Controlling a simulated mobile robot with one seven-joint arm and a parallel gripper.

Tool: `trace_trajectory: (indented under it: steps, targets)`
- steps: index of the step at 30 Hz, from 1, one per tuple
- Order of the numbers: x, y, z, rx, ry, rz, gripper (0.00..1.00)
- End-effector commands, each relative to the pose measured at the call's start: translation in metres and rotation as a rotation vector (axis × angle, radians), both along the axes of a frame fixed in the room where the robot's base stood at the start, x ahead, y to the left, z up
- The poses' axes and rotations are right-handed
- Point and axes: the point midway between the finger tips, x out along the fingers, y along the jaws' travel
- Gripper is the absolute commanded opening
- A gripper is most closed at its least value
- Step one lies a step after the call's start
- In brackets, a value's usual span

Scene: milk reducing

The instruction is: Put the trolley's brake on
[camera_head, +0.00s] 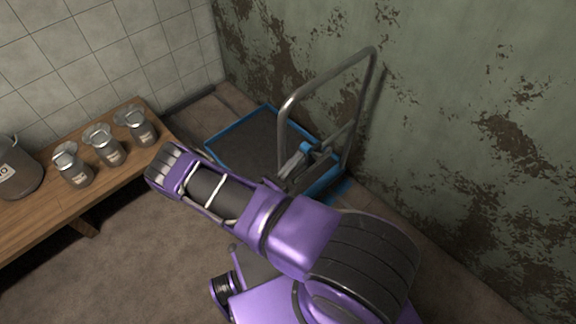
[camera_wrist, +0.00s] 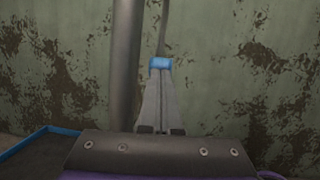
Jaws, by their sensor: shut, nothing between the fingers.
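The trolley stands by the green wall in the head view, with a dark blue-edged deck (camera_head: 262,137) and a grey tubular handle (camera_head: 325,78). My gripper (camera_head: 304,148) is shut and empty, low within the handle's frame over the deck's near right part. In the wrist view, my gripper (camera_wrist: 160,66) has its grey fingers together with blue at the tips. The upright handle tube (camera_wrist: 127,60) is just left of the fingers. A blue piece (camera_head: 341,190) shows low at the trolley's right end; I cannot tell whether it is the brake. My arm hides the trolley's near side.
A wooden bench (camera_head: 35,212) on the left carries several metal-lidded jars (camera_head: 108,147) and a larger pot (camera_head: 17,170). The peeling green wall (camera_head: 470,110) is close behind the trolley. Bare floor (camera_head: 110,265) lies between the bench and me.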

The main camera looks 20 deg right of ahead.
Motion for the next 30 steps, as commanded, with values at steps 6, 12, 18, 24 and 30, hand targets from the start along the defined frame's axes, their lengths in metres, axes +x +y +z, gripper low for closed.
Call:
trace_trajectory:
  steps: [6, 12, 18, 24, 30]
  targets:
    - [0.002, -0.003, 0.0, 0.0, -0.001, 0.001, 0.0]
    - [0.002, -0.003, 0.002, 0.003, 0.001, 0.001, 0.0]
    - [0.005, -0.011, 0.017, 0.082, 0.028, 0.002, 0.0]
    - [0.01, -0.026, 0.025, 0.122, 0.045, 0.002, 0.0]
    - [0.011, -0.028, 0.026, 0.123, 0.044, 0.001, 0.0]
